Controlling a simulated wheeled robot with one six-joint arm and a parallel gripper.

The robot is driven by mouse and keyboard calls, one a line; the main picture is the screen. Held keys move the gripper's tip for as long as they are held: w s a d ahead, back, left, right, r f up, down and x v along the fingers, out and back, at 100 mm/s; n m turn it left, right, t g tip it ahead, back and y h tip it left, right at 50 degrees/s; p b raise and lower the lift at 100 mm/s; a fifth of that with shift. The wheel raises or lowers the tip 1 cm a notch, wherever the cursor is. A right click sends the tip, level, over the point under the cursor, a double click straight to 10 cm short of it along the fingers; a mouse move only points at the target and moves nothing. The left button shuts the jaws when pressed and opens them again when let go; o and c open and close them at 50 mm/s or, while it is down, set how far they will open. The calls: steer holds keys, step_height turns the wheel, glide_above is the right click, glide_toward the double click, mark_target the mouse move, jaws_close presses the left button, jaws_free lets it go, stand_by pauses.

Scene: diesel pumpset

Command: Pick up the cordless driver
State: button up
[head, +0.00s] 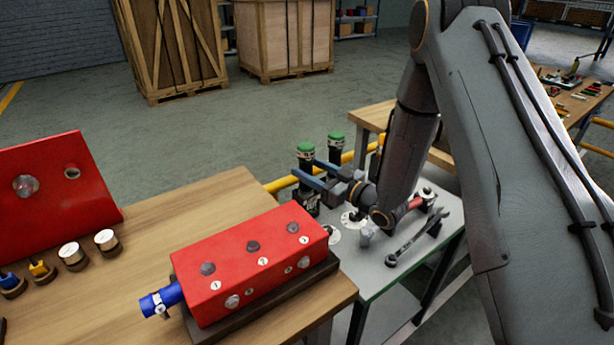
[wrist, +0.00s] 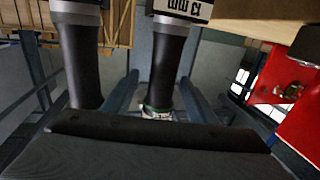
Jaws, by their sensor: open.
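Two similar upright black tools with green tops stand on the grey side table in the head view, a near one (head: 305,152) and a far one (head: 335,142). They look like cordless drivers, but I cannot tell which the task names. My gripper (head: 305,171) is open, its blue-grey fingers pointing left at the near tool's height. In the wrist view, one black handle (wrist: 168,65) with a white label and a green ring appears between the fingers. The other handle (wrist: 80,60) is to its left. Contact cannot be made out.
A red block (head: 250,262) with a blue connector sits on the wooden bench (head: 190,210), close to the left of the grey table. A wrench (head: 415,240) and a red-handled tool (head: 405,210) lie on the grey table. Wooden crates (head: 285,35) stand behind.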

steer(key=x, duration=0.1)
steer(key=p+x, duration=0.1)
steer(key=x, duration=0.1)
steer(key=p+x, duration=0.1)
steer(key=x, duration=0.1)
steer(key=shift+a+f, duration=0.2)
steer(key=shift+f, duration=0.15)
jaws_close()
